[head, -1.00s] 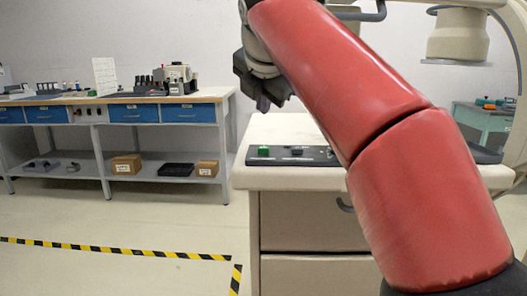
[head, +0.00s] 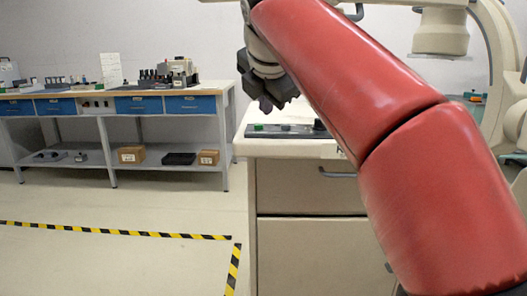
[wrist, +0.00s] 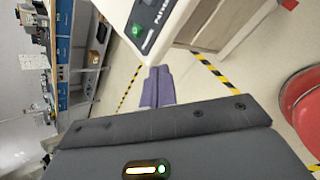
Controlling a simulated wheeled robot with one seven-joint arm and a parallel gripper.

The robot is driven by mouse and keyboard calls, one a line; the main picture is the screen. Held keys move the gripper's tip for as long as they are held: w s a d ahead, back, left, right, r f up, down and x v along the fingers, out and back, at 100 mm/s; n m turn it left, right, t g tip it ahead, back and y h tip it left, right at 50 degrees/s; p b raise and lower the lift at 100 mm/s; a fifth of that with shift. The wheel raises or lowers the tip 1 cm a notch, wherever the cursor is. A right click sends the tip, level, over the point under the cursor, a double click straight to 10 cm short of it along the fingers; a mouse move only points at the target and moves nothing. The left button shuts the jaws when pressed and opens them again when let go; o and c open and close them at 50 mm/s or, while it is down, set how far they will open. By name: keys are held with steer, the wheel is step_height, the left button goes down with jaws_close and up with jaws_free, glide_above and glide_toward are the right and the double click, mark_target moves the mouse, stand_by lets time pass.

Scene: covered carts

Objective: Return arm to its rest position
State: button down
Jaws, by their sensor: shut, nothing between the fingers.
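My gripper (wrist: 158,88) shows in the wrist view with its two purple-grey fingers pressed together and nothing between them. In the head view my gripper (head: 268,98) hangs in the air at the upper middle, at the end of my red arm. It is near the left edge of the beige cart's (head: 300,150) top and seems to touch nothing. My red arm covers the cart's right part.
A dark control panel with a green button (head: 259,127) lies on the cart top. A workbench (head: 120,93) with blue drawers stands at the back left. Yellow-black tape (head: 120,231) marks the open floor at left. A beige machine (head: 440,30) stands at the right back.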

steer(key=s+d+f+m+g, duration=0.1)
steer(key=s+d+f+m, duration=0.4)
steer(key=s+f+m, duration=0.3)
steer(key=s+d+f+m+g, duration=0.1)
steer(key=s+d+f+m, duration=0.4)
steer(key=f, duration=0.9)
steer(key=s+d+f+m+g, duration=0.1)
steer(key=s+d+f+m, duration=0.3)
steer(key=s+f+m, duration=0.7)
steer(key=shift+s+d+f+m, duration=0.2)
steer(key=shift+s+d+m, duration=0.25)
steer(key=shift+m, duration=0.75)
